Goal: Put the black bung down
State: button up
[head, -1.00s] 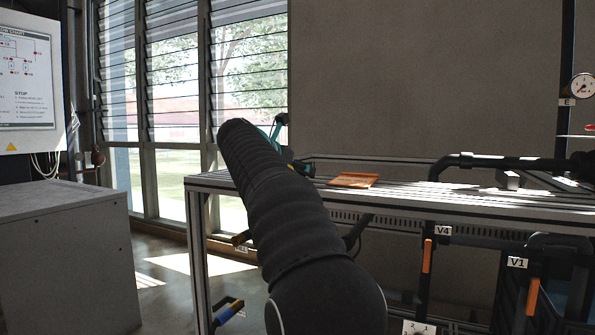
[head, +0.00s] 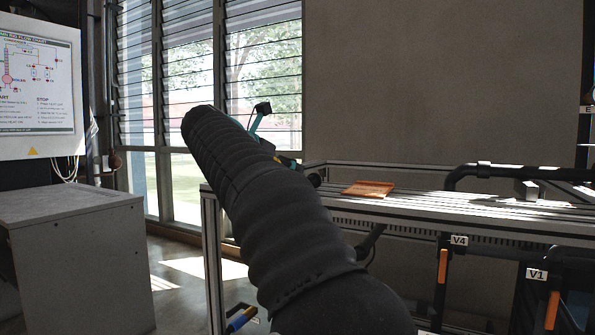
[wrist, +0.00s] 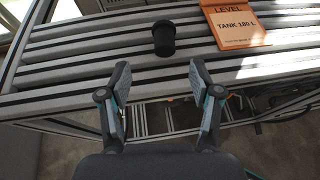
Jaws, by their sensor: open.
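The black bung (wrist: 164,38) stands on the slatted metal bench top (wrist: 90,58) in the wrist view, left of an orange plate. My gripper (wrist: 160,82) is open and empty, its two fingers apart at the bench's near edge. The bung lies beyond the fingertips, roughly in line with the gap, and is clear of both fingers. In the head view my arm hides the bung and most of the gripper.
The orange plate (wrist: 236,24) reads "TANK 180 L"; it also shows in the head view (head: 369,189). Black pipework (head: 520,172) runs along the bench's right side. A grey cabinet (head: 75,250) stands at left. The slats left of the bung are clear.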

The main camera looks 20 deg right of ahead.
jog(key=shift+v, duration=1.3)
